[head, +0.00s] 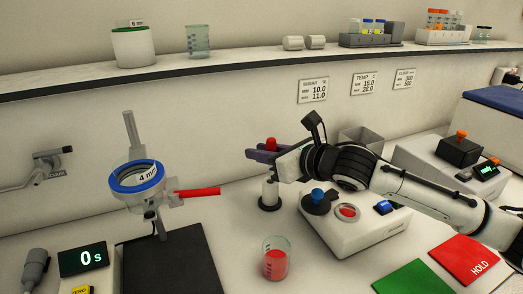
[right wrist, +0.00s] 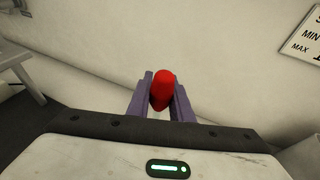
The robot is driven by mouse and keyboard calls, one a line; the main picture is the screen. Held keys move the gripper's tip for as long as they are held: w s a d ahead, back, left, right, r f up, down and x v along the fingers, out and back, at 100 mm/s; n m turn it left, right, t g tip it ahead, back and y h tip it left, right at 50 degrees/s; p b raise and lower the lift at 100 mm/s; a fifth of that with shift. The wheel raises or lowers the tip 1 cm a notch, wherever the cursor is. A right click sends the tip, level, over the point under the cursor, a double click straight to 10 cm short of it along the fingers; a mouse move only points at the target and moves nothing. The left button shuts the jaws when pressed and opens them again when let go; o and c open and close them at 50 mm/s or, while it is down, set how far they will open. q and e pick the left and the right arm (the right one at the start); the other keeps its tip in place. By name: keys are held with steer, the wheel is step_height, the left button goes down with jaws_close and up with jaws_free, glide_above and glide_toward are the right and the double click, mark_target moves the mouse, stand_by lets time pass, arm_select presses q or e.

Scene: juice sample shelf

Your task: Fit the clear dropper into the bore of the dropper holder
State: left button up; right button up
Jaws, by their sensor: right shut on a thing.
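The dropper's red bulb (head: 271,144) stands upright between the purple fingers of my right gripper (head: 268,156). In the right wrist view the same red bulb (right wrist: 162,91) sits between the two fingers (right wrist: 160,103), which are shut on it. The dropper's clear tube is mostly hidden below the fingers. The dropper holder (head: 270,193), a small white post on a black round base, stands directly below the gripper in the head view. I cannot tell whether the tube tip is in its bore. My left gripper is not in view.
A beaker of red liquid (head: 276,262) stands in front of the holder. A white device with a blue knob (head: 317,196) is close to its right. A ring stand with a blue-rimmed ring (head: 137,178) and red handle is to the left.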

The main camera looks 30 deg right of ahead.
steer(key=shift+f+b, duration=0.4)
steer(key=shift+f, duration=1.2)
steer(key=o, duration=0.8)
step_height(320, 180, up, 10)
steer(key=shift+r+p, duration=0.1)
steer(key=shift+p, duration=0.95)
